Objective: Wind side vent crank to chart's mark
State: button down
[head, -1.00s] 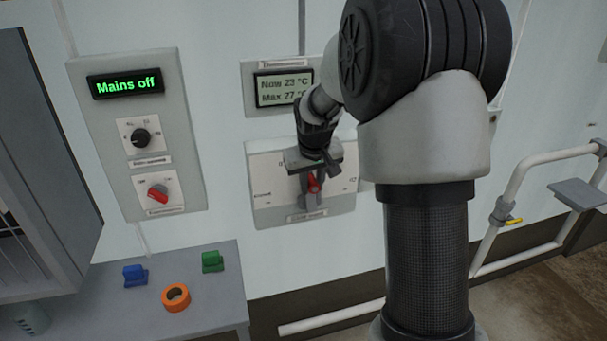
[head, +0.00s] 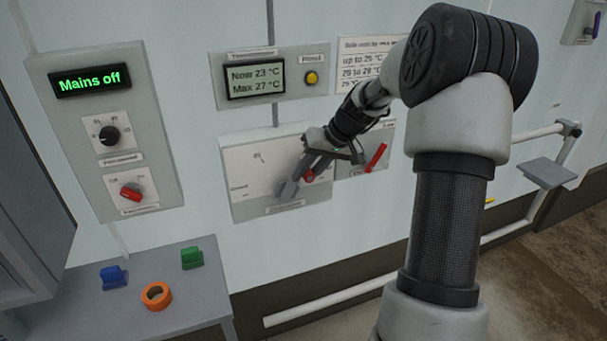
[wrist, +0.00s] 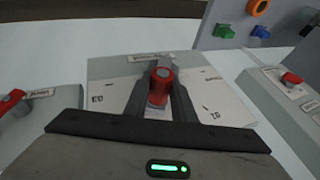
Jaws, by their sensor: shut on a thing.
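The side vent crank (head: 288,188) is on a pale dial panel (head: 245,205) on the wall. Its grey arm points right and slightly up to a red knob (wrist: 159,88). My gripper (head: 311,170) is shut on this red knob; in the wrist view its two dark fingers stand on either side of it. Dial marks around the crank are small and partly hidden. The chart (head: 360,62) is up and right, with lines reading "up to 25 °C" and a second range; my arm hides its right part. The thermometer display (head: 254,80) reads Now 23 °C, Max 27 °C.
A yellow button (head: 311,78) is beside the display. A red lever (head: 376,158) is just right of the dial. A "Mains off" panel (head: 155,180) is at left. A blue block (head: 114,277), green block (head: 192,258) and orange ring (head: 157,296) lie on the grey bench (head: 200,300).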

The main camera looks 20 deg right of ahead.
jog(key=shift+s+d+f, duration=0.15)
jog(key=shift+d+f, duration=0.1)
jog(key=shift+d, duration=0.05)
jog(key=c, duration=1.5)
grip_release()
jog(key=shift+a+r, duration=0.1)
jog(key=shift+r, duration=0.2)
jog(key=v, duration=1.7)
jog(key=shift+p, duration=0.3)
